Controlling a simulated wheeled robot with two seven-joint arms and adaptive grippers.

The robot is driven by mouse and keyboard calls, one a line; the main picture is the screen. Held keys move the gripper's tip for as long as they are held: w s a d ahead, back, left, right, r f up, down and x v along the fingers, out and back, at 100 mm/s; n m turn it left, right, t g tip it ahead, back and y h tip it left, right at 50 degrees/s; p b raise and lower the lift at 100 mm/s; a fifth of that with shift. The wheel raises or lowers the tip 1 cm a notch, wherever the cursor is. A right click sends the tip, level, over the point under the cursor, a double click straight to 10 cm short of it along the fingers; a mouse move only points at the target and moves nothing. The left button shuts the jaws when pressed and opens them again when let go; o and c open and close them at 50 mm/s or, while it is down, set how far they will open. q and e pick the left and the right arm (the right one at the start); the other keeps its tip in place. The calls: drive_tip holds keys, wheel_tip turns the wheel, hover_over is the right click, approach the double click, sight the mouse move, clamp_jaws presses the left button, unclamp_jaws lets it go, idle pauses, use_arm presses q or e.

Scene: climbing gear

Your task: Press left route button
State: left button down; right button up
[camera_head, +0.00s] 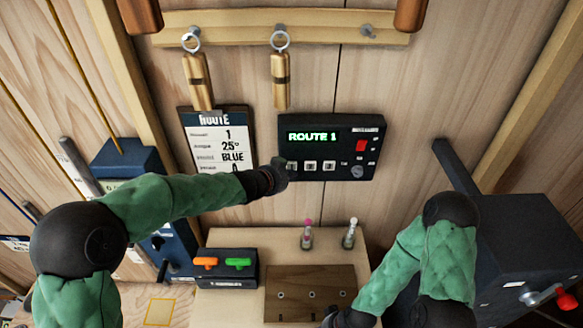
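The black route panel (331,148) is mounted on the wooden wall, with a lit green display (312,136) reading "ROUTE 1". Below the display is a row of small pale buttons. The left route button (292,166) is at the row's left end, partly covered by my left gripper (281,174). The gripper's tips are at the panel's lower left corner, and I cannot tell whether they touch the button. The fingers look closed together with nothing between them. My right gripper (333,318) is low at the bottom edge, partly cut off, by a brown wooden block (310,286).
A route card (218,135) hangs left of the panel. Two brass-coloured pieces (198,82) hang above from a wooden rail. A box with orange and green switches (226,266) and two small pegs (307,233) stand below. A dark machine (520,240) stands right.

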use_arm(q)
drive_tip(key=shift+s, duration=0.1)
use_arm(e)
drive_tip(key=shift+f, duration=0.1)
drive_tip(key=shift+f+b, duration=0.55)
drive_tip(key=shift+b, duration=0.1)
drive_tip(key=shift+f+b, duration=0.95)
drive_tip(key=shift+f, duration=0.1)
use_arm(q)
drive_tip(key=s, duration=0.5)
drive_tip(key=shift+r, duration=0.1)
use_arm(e)
drive_tip(key=shift+s, duration=0.2)
